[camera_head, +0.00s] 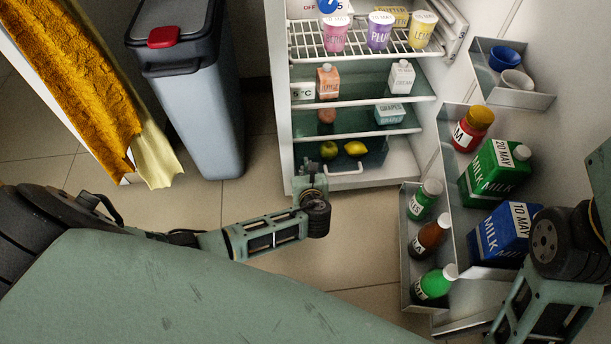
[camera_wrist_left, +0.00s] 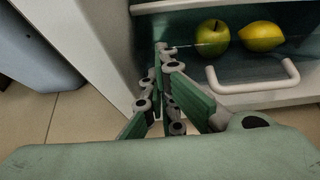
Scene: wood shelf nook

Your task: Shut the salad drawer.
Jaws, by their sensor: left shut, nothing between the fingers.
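The salad drawer (camera_head: 375,158) is at the bottom of the open fridge, with a white handle (camera_head: 345,170) on its front. It holds a green apple (camera_head: 328,150) and a yellow lemon (camera_head: 356,148). In the left wrist view, the handle (camera_wrist_left: 253,84) lies right of my fingers. I cannot tell how far out the drawer stands. My left gripper (camera_head: 311,170) is shut and empty at the drawer's left end; it also shows in the left wrist view (camera_wrist_left: 163,50), its tips near the drawer's left front corner. Whether they touch it is unclear. My right gripper is outside the view.
The fridge door stands open on the right. Its racks hold milk cartons (camera_head: 495,170) and several bottles (camera_head: 430,235). Yoghurt pots (camera_head: 380,30) stand on the upper wire shelf. A grey bin (camera_head: 200,100) stands left of the fridge. Bare tiled floor (camera_head: 370,255) lies in front.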

